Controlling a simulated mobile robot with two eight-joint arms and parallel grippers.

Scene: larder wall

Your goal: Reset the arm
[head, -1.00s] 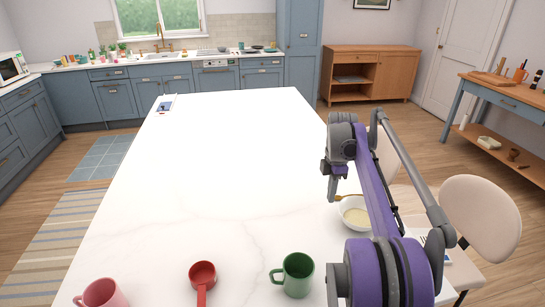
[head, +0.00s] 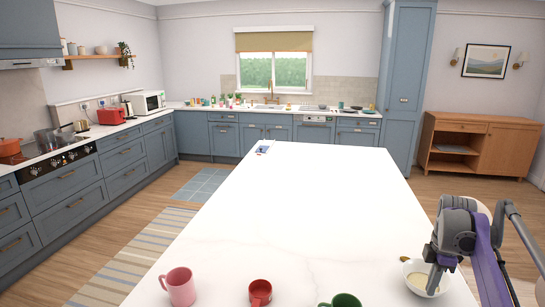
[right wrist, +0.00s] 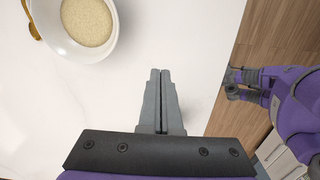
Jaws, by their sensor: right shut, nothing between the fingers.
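My right arm (head: 485,262) comes in at the right of the head view, over the right edge of the white island top (head: 300,215). My right gripper (head: 434,282) points down beside and partly in front of a white bowl (head: 412,284). In the right wrist view, the two grey fingers (right wrist: 160,73) are together with nothing between them. The bowl shows there at the upper left (right wrist: 107,45), apart from the fingers, with pale grainy contents. My left gripper is in neither view.
A pink mug (head: 180,289), a red cup (head: 260,292) and a green mug (head: 343,301) stand along the near edge. A spoon handle (right wrist: 30,17) lies by the bowl. The middle of the island is clear. Blue cabinets (head: 225,137) line the back wall.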

